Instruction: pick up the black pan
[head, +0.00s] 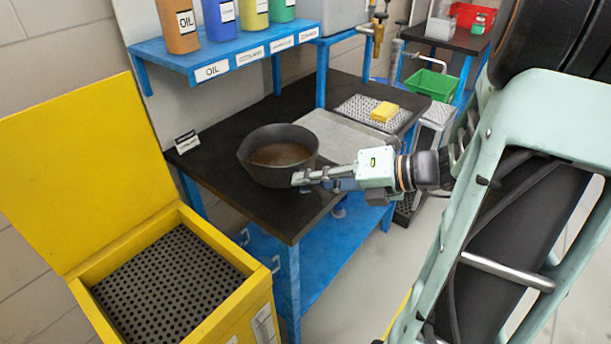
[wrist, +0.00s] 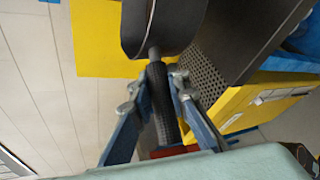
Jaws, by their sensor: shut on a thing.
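The black pan (head: 252,166) is a deep round pan with brown liquid or residue inside. In the head view it is at the front part of the black bench top, and I cannot tell whether it rests on it or is just above it. My gripper (head: 298,178) reaches in from the right at the pan's near right side. In the wrist view the pan body (wrist: 160,25) is at the top, and its dark ribbed handle (wrist: 160,100) runs down between the fingers. My gripper (wrist: 156,82) is shut on the handle. The handle is mostly hidden in the head view.
The black bench top (head: 215,165) holds a metal tray (head: 345,135) and a yellow sponge (head: 384,112). A blue shelf (head: 165,55) with several oil bottles hangs above. An open yellow bin (head: 255,290) with a perforated grate stands in front left. A green crate (head: 432,85) is behind right.

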